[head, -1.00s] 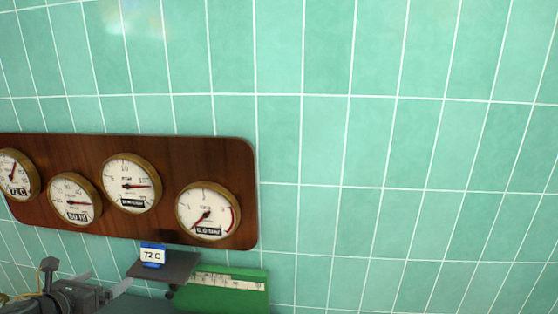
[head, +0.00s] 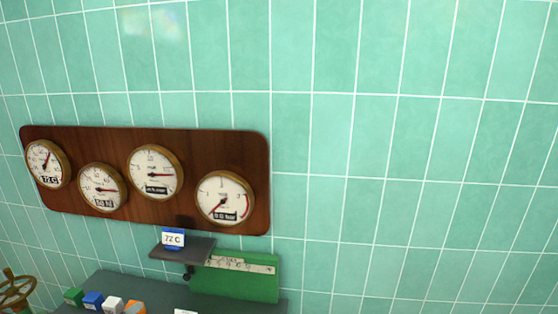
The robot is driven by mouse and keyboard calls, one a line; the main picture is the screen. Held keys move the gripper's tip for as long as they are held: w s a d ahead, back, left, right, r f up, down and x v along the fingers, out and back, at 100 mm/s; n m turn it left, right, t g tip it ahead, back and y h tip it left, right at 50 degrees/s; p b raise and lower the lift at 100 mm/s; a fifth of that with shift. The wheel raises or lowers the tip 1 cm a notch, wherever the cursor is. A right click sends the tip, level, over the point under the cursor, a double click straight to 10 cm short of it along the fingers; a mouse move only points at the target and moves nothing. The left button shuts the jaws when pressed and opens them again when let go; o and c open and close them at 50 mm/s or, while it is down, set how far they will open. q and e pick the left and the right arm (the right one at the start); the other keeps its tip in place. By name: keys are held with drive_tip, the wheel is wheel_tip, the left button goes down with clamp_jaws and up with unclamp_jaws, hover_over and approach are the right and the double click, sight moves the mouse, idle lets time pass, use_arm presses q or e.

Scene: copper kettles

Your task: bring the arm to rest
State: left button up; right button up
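Neither of my grippers nor my arms shows in the head view now. A wooden board (head: 155,218) with several round brass-rimmed gauges hangs on the tiled wall. Nothing shows in contact with the card or the shelf.
A green holder (head: 238,284) with a pale printed strip is right of the shelf. A grey surface (head: 190,296) lies below, with several coloured blocks, one of them blue (head: 92,300), at the bottom edge. A brass wheel (head: 15,292) is at the lower left.

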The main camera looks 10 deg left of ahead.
use_arm(q)
drive_tip(key=s+d+f+n+g+h, duration=0.1)
drive_tip(key=s+d+f+n+g, duration=0.3)
drive_tip(key=s+d+f+n, duration=0.5)
drive_tip(key=s+d+f+n+g+h, duration=0.1)
drive_tip(key=s+d+f+n+g, duration=0.35)
drive_tip(key=s+d+n, duration=0.85)
wheel_tip(320, 180, down, 28)
drive_tip(key=w+n+g+b, duration=0.1)
drive_tip(key=w+n, duration=0.1)
drive_tip(key=s+a+f, duration=0.1)
drive_tip(key=s+f, duration=0.7)
drive_tip(key=s+a+f+g+b, duration=0.1)
drive_tip(key=s+a+f, duration=0.1)
drive_tip(key=s+f, duration=0.7)
drive_tip(key=shift+a, duration=0.3)
